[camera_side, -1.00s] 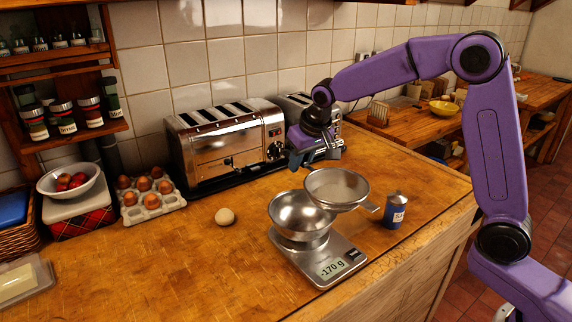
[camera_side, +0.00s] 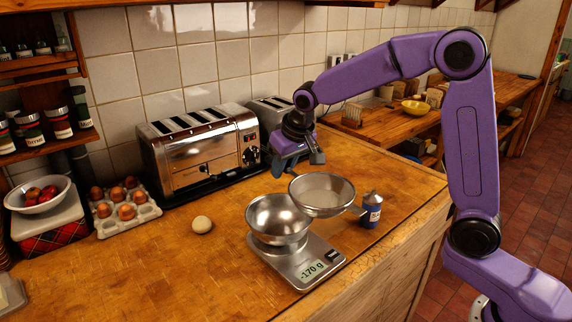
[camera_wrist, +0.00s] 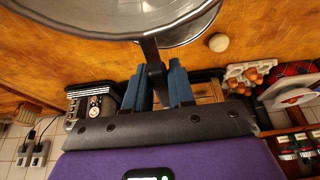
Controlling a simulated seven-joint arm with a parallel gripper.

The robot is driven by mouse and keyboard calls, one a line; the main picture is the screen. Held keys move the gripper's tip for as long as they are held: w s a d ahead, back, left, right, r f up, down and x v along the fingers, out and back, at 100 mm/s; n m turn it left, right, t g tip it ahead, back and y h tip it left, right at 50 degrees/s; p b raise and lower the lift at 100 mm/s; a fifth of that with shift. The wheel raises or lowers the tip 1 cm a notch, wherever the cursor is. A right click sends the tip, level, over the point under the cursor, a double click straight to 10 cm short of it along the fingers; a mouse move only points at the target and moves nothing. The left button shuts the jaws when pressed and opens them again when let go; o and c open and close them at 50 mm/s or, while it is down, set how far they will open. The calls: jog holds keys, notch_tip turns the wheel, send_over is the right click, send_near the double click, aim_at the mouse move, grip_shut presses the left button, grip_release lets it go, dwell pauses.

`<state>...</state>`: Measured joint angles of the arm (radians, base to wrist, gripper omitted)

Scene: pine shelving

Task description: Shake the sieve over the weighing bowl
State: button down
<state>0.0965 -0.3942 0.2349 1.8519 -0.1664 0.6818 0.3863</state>
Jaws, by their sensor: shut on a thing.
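My gripper (camera_side: 298,160) is shut on the dark handle (camera_wrist: 156,85) of the sieve, between its blue fingers in the wrist view. The sieve (camera_side: 322,193), a round metal mesh with a steel rim, is held roughly level, above and to the right of the weighing bowl in the side view. Its rim also fills the top of the wrist view (camera_wrist: 120,28). The steel weighing bowl (camera_side: 265,222) sits on the scale (camera_side: 300,268), whose display reads -170 g. The sieve hides part of the bowl's right rim. I cannot tell whether the mesh holds anything.
A blue tin (camera_side: 371,212) stands right of the sieve. A chrome toaster (camera_side: 200,150) is behind, with an egg tray (camera_side: 145,212) and a lone egg (camera_side: 202,224) at left. Bare counter lies in front of the egg.

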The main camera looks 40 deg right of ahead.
jog(key=w+a+f, duration=0.1)
jog(key=w+f, duration=0.7)
jog(key=w, duration=0.3)
jog(key=shift+a+f, duration=0.35)
jog(key=shift+a, duration=0.05)
dwell(1.9)
notch_tip(320, 180, up, 6)
dwell(2.5)
dwell(0.3)
